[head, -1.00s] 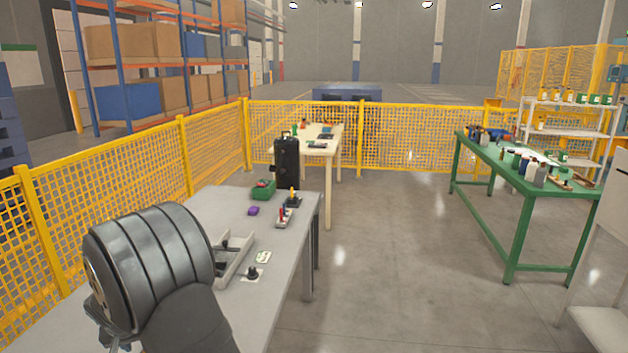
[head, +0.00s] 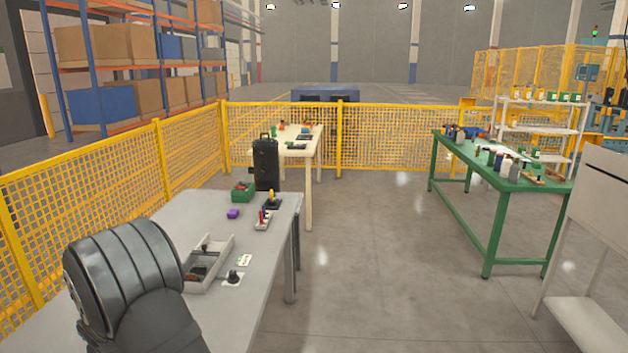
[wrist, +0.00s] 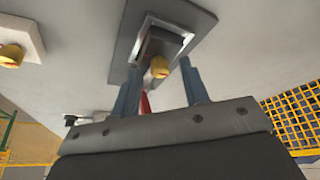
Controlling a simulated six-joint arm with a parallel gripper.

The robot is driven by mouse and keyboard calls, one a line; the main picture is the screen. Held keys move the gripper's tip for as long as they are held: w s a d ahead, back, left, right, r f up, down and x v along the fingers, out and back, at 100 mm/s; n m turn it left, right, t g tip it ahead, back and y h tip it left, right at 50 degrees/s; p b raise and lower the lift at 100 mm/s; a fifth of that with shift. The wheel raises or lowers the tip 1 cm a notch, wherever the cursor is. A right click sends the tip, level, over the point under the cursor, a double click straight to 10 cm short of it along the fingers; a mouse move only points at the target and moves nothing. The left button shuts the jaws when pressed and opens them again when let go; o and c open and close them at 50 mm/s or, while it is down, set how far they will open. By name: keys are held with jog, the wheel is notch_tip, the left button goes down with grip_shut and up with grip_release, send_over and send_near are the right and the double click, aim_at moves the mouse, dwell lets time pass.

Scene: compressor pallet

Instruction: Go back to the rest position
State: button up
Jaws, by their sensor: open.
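My gripper (wrist: 163,85) shows in the wrist view with two blue-grey fingers apart and nothing held between them. A yellow round knob (wrist: 160,67) shows between and beyond the fingertips, in front of a grey square frame (wrist: 126,38). I cannot tell how far it is from the fingers. A red part (wrist: 145,103) shows behind, partly hidden by the gripper body. In the head view my dark arm covers the front left of the grey table, and the gripper itself is hidden.
A black case (head: 265,165) stands behind. Yellow fencing (head: 130,180) runs along the left. Floor is clear between this table and the green table (head: 497,206).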

jog(key=shift+a+m, duration=0.1)
jog(key=shift+m, duration=0.4)
jog(key=shift+s+r+h, duration=0.15)
jog(key=shift+r+h, duration=0.15)
jog(key=shift+r, duration=0.05)
jog(key=v, duration=1.7)
jog(key=x, duration=1.7)
jog(key=shift+f, duration=0.3)
jog(key=shift+w+f, duration=0.1)
jog(key=shift+w, duration=0.1)
jog(key=shift+w+d+n+g+y, duration=0.15)
jog(key=shift+n+g+y, duration=0.2)
jog(key=shift+n, duration=0.9)
jog(key=shift+s+d+n+g+y, duration=0.1)
jog(key=shift+n+g+y, duration=0.25)
jog(key=shift+n, duration=0.9)
jog(key=shift+w+n+g+y, duration=0.15)
jog(key=shift+n+g+y, duration=0.2)
jog(key=shift+n, duration=0.9)
jog(key=shift+w+n+g+y, duration=0.15)
jog(key=shift+n+g, duration=0.3)
jog(key=shift+n, duration=0.8)
